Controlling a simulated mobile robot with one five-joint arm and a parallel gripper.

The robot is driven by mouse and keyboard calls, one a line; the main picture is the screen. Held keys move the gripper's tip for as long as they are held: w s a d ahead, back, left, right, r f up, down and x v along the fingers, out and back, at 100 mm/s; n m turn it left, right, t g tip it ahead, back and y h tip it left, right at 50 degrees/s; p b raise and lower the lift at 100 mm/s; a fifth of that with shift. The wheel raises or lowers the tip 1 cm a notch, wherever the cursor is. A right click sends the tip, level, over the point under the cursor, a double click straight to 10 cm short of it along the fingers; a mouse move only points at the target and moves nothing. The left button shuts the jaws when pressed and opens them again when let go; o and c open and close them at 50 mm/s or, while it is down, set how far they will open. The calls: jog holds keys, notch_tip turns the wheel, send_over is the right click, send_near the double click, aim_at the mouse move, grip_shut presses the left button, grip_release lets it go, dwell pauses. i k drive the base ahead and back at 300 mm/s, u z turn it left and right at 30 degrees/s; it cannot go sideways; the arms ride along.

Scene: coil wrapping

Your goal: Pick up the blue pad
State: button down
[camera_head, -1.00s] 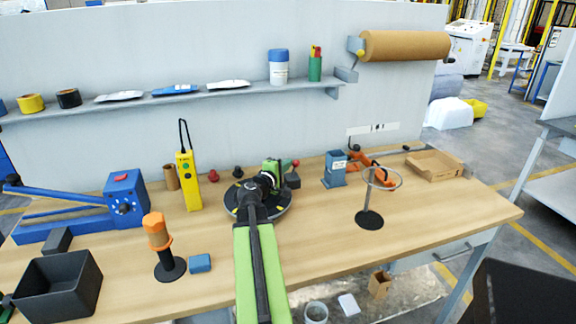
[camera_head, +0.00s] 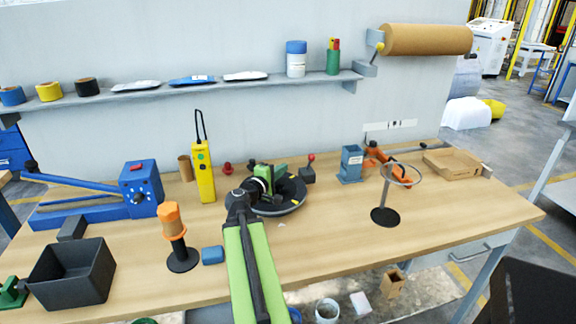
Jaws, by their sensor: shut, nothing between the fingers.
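The blue pad (camera_head: 212,255) is a small blue block with rounded edges. It lies on the wooden table (camera_head: 330,240), just right of the black base of the stand with an orange top (camera_head: 176,238). My green and black arm reaches up from the bottom of the picture, to the right of the pad. My gripper (camera_head: 262,180) is at the far end of the arm, over or near the black round plate (camera_head: 290,203), well beyond the pad and apart from it. The fingers are small and partly hidden by the arm; they are shut and empty.
A black open bin (camera_head: 72,272) and a blue lever tool (camera_head: 140,190) stand at the left. A yellow remote (camera_head: 204,172) stands upright at the back. A ring stand (camera_head: 386,200) is at the right. Bare table lies between plate and ring stand.

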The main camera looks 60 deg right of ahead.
aim_at(214, 254)
jog(key=k, duration=1)
